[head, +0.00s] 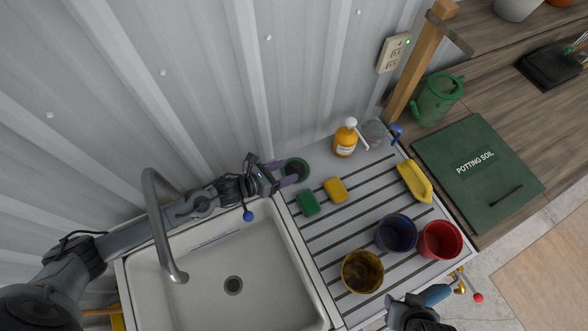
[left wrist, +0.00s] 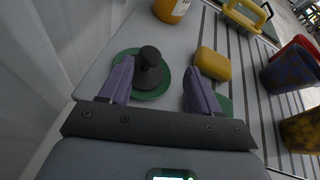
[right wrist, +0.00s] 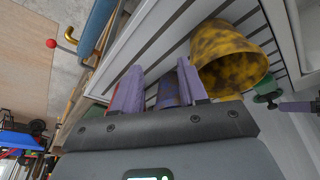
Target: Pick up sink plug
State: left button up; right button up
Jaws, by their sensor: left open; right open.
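In the head view the plug (head: 293,170) is partly covered by my left gripper (head: 284,174). In the left wrist view my left gripper (left wrist: 160,70) is open, its purple fingers on either side of the knob; I cannot tell whether they touch it. My right gripper (right wrist: 158,68) is open and empty near the front of the drainboard, beside the yellow mottled cup; its fingers hardly show in the head view.
A green sponge (head: 307,203) and a yellow sponge (head: 335,190) lie close to the dish. A soap bottle (head: 345,140) stands by the wall. Yellow (head: 362,272), blue (head: 396,234) and red (head: 440,240) cups stand at the front right. The sink (head: 215,265) is empty, with a curved faucet (head: 157,225).

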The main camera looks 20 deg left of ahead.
aim_at(299, 163)
pick_arm(q)
jog(key=shift+w+a+f+m, duration=0.25)
jog(key=shift+w+a+m, duration=0.2)
jog(key=shift+m, duration=0.15)
jog(key=shift+w+d+f, duration=0.15)
jog(key=shift+w+f, duration=0.05)
jog(key=shift+w, duration=0.05)
jog(key=shift+x, duration=3.25)
jog(key=c, duration=1.1)
jog(key=shift+r, duration=0.1)
